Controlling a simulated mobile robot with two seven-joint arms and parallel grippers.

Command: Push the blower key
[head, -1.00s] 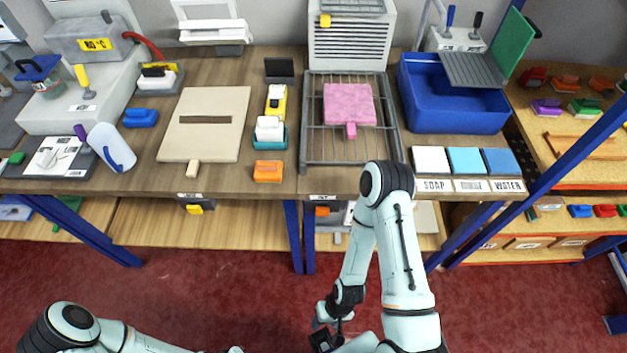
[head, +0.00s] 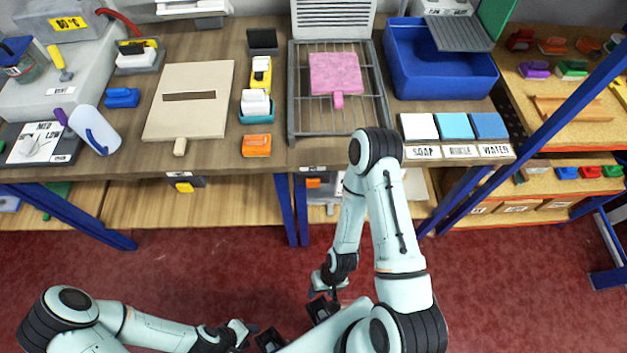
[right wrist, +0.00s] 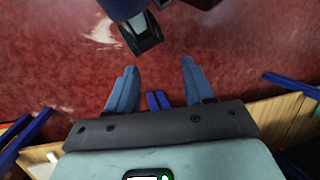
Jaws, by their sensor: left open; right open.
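A grey vented box (head: 333,20), which looks like the blower, stands at the back of the table. Its upper part is cut off by the top of the head view, and no key shows on the visible part. My right gripper (head: 330,284) hangs low in front of the table, over the red floor, far from the box. In the right wrist view its two fingers (right wrist: 157,88) are apart with nothing between them. My left gripper (head: 243,331) is low at the left of it, open, partly hidden and touching nothing I can see.
A wire rack (head: 291,100) with a pink pad (head: 335,74) lies in front of the vented box. A blue basin (head: 440,90) is at its right. A beige board (head: 210,118) and an orange block (head: 257,145) are at its left. Red floor (head: 170,260) is clear before the table.

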